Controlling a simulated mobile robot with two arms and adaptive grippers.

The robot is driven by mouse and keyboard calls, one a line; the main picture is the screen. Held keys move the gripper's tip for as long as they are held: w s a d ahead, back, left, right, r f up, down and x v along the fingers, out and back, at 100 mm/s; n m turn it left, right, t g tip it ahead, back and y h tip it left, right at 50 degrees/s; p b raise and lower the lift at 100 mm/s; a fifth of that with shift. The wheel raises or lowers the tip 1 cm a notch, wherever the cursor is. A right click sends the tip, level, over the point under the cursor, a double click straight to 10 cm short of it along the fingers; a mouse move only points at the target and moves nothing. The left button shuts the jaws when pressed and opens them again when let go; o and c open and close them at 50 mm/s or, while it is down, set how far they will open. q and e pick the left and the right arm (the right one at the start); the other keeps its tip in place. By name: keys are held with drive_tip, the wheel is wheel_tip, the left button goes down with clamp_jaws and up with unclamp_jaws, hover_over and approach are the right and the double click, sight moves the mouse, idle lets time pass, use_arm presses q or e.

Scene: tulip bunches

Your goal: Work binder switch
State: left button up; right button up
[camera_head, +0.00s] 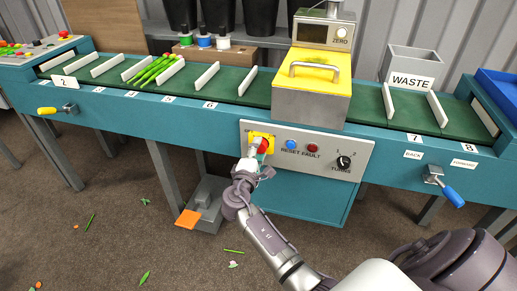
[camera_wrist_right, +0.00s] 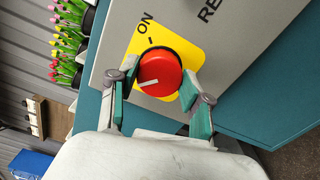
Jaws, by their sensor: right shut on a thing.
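The binder switch is a round red knob (camera_wrist_right: 162,70) on a yellow plate (camera_wrist_right: 190,46) marked ON. In the wrist view a short white line on the knob points toward the left finger, not at the ON mark. My right gripper (camera_wrist_right: 159,84) has its two green-padded fingers on either side of the knob, shut on it. In the head view the right gripper (camera_head: 262,156) covers much of the knob at the left end of the grey control panel (camera_head: 325,141). My left gripper is not in view.
The panel also has a blue RESET button (camera_head: 291,145), a red FAULT light (camera_head: 313,149) and a black TURNS dial (camera_head: 343,162). Above it stands a yellow-lidded machine (camera_head: 311,100) on the green conveyor (camera_head: 230,84). A grey pedal (camera_head: 207,203) is on the floor below.

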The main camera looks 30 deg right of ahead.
idle(0.3)
drive_tip(key=o, duration=1.2)
drive_tip(key=shift+w, duration=0.1)
drive_tip(key=shift+c, duration=0.2)
drive_tip(key=v, duration=1.2)
